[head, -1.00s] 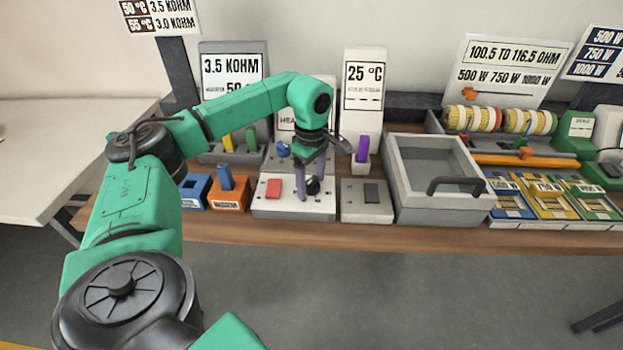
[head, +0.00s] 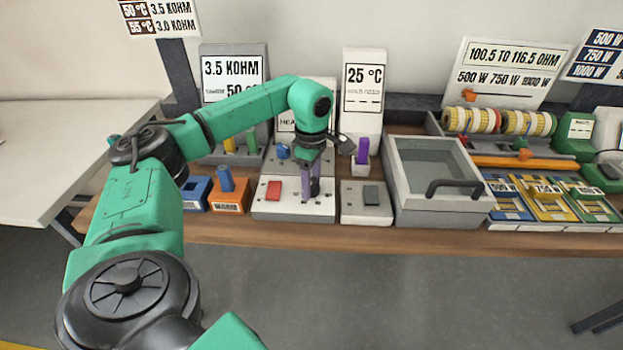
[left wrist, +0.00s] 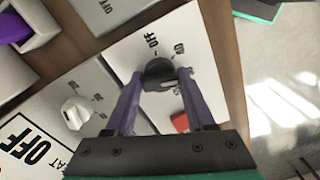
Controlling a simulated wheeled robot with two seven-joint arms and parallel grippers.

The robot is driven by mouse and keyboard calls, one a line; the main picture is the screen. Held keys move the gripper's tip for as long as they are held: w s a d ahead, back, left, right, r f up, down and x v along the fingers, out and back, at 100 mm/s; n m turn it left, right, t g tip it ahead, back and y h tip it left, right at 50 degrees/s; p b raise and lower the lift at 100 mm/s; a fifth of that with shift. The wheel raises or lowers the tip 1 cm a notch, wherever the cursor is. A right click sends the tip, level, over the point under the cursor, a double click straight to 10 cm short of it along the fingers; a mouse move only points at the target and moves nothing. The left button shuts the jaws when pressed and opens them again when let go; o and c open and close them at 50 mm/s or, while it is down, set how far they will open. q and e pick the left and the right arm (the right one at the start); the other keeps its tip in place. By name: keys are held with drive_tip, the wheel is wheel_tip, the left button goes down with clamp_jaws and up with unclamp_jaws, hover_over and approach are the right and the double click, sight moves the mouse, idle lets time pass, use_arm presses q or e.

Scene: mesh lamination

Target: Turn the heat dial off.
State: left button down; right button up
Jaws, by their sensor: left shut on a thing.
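The black round dial (left wrist: 158,73) sits on a white panel (left wrist: 200,45) marked OFF and with other labels around it. A pale mark on the dial points down and right in the left wrist view, away from OFF. My left gripper (left wrist: 158,82) is shut on the dial, with a purple finger on each side. In the head view the left gripper (head: 310,188) points down at the right part of the white panel (head: 265,208), and its fingers largely hide the dial. My right gripper is out of view.
A red switch (head: 274,190) shares the panel. A blue knob (head: 282,151) stands behind, a grey switch box (head: 366,212) to the right, and an orange block (head: 228,203) to the left. A lidded grey tray (head: 435,213) lies farther right.

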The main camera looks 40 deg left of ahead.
use_arm(q)
drive_tip(key=n+p, duration=0.1)
drive_tip(key=n, duration=0.3)
drive_tip(key=shift+r, duration=0.15)
drive_tip(key=n+p, duration=0.1)
drive_tip(key=n, duration=0.4)
drive_tip(key=n+p, duration=0.1)
drive_tip(key=n, duration=0.3)
drive_tip(key=shift+w+n, duration=0.1)
drive_tip(key=shift+n, duration=0.2)
drive_tip(key=shift+n+p, duration=0.55)
drive_tip(key=shift+n, duration=1.55)
drive_tip(key=c, duration=0.6)
unclamp_jaws()
drive_tip(key=o, duration=0.3)
